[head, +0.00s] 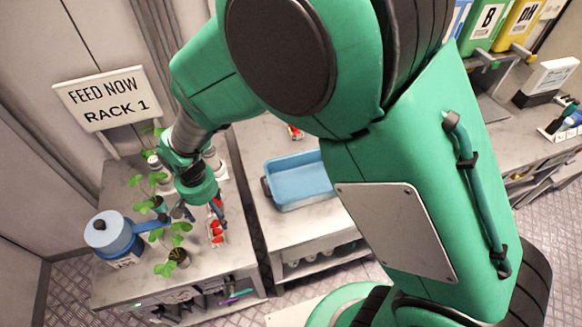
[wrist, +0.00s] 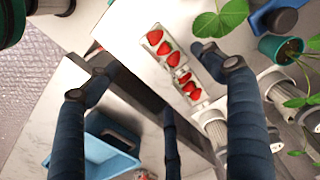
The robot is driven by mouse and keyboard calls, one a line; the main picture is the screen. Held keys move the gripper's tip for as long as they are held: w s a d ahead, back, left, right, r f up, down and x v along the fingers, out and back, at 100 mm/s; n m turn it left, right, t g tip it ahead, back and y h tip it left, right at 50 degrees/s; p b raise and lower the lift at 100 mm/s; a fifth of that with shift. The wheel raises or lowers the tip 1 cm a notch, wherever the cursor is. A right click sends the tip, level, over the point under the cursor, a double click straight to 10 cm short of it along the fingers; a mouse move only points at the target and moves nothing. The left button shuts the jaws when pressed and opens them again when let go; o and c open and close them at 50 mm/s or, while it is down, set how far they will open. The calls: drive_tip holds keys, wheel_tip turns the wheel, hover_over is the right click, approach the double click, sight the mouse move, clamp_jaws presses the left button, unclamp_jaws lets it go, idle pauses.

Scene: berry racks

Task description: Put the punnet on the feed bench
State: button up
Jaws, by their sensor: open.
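The punnet (head: 216,234) is a narrow clear tray of red strawberries. In the head view it lies on the left bench (head: 115,290), close to that bench's right side. In the wrist view the punnet (wrist: 173,62) shows beyond my fingers, its strawberries in a row. My gripper (head: 196,213) is just above and beside the punnet in the head view, partly covering its far end. In the wrist view my gripper (wrist: 160,75) has its fingers spread, with nothing held between them. I cannot tell whether a finger touches the punnet.
A sign (head: 105,98) reading "FEED NOW RACK 1" stands behind the left bench. Potted plants (head: 178,257) and a blue jug (head: 112,235) crowd that bench. A blue tray (head: 297,182) sits on the bench to the right, across a gap. A small red item (head: 295,132) lies behind it.

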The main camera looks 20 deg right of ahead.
drive_tip(key=s+d+r+t, duration=0.1)
drive_tip(key=d+r, duration=0.7)
drive_tip(key=r, duration=0.2)
drive_tip(key=s+d+r+t, duration=0.1)
drive_tip(key=d+r+t, duration=0.1)
drive_tip(key=d+r, duration=0.75)
drive_tip(key=s+d+r+t, duration=0.2)
drive_tip(key=s+d+r, duration=0.9)
drive_tip(key=s+r, duration=0.1)
drive_tip(key=shift+s+d+r+t, duration=0.15)
drive_tip(key=shift+s+d+t, duration=0.2)
drive_tip(key=shift+s, duration=0.55)
drive_tip(key=shift+c, duration=0.9)
drive_tip(key=shift+w, duration=0.15)
